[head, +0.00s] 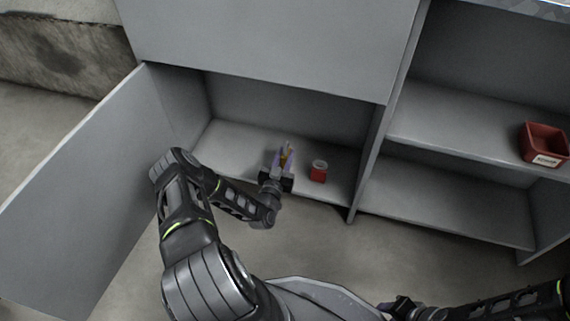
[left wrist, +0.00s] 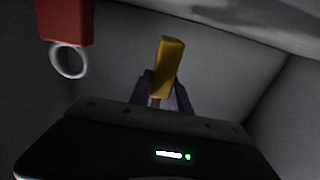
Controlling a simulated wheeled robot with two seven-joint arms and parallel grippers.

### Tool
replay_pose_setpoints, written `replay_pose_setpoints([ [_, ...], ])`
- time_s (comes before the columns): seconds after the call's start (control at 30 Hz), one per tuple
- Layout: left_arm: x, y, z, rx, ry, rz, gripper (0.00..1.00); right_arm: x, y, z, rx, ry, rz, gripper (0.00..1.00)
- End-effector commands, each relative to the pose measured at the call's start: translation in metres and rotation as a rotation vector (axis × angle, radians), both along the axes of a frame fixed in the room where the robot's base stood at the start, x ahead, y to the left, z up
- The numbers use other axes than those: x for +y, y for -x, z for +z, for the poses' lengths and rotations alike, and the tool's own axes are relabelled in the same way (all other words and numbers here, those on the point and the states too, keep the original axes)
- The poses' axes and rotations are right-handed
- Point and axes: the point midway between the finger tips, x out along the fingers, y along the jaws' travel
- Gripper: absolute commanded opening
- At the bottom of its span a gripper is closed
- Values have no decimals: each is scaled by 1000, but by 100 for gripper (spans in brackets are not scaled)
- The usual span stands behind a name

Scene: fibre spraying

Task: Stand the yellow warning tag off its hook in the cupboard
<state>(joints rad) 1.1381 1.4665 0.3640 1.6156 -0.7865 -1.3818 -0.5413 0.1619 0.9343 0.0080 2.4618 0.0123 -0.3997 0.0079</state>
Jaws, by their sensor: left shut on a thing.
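The yellow warning tag (head: 284,157) is between the fingers of my left gripper (head: 283,161), inside the open cupboard (head: 235,136) and above its floor. In the left wrist view the tag (left wrist: 167,66) sticks out beyond the purplish fingers of my left gripper (left wrist: 163,95), which are shut on it. Its lower part is hidden by the gripper. The hook cannot be made out. My right gripper (head: 402,306) is at the bottom edge of the head view, and its jaws are too unclear to read.
A red item with a pale top (head: 318,172) stands on the cupboard floor just right of my left gripper. In the left wrist view a red thing (left wrist: 65,20) with a pale ring shows. The cupboard door (head: 85,195) is open at left. A red bin (head: 540,143) sits on the right shelf.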

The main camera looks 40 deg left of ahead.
Motion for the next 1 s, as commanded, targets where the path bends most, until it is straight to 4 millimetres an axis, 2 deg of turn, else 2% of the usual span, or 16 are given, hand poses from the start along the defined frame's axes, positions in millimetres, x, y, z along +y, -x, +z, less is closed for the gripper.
replay_pose_setpoints([
  [0.2, 0, 0, -1, 0, 0, 0, 0, 0, 0, -1, 0, 0, 0, 36],
  [0.47, -1, 0, -36, 0, 2, 0, 0, -1, -3, -18, -2, -3, -2, 36],
  [0.9, 0, 0, -41, 0, 0, -1, 0, -1, -4, -21, -2, -5, -2, 36],
  [0.93, 0, 0, -40, 0, 0, -1, 25, -1, -4, -20, -2, -5, -2, 36],
  [1.0, 0, 0, -39, 0, 0, -1, 31, -1, -3, -19, -2, -5, -2, 36],
])
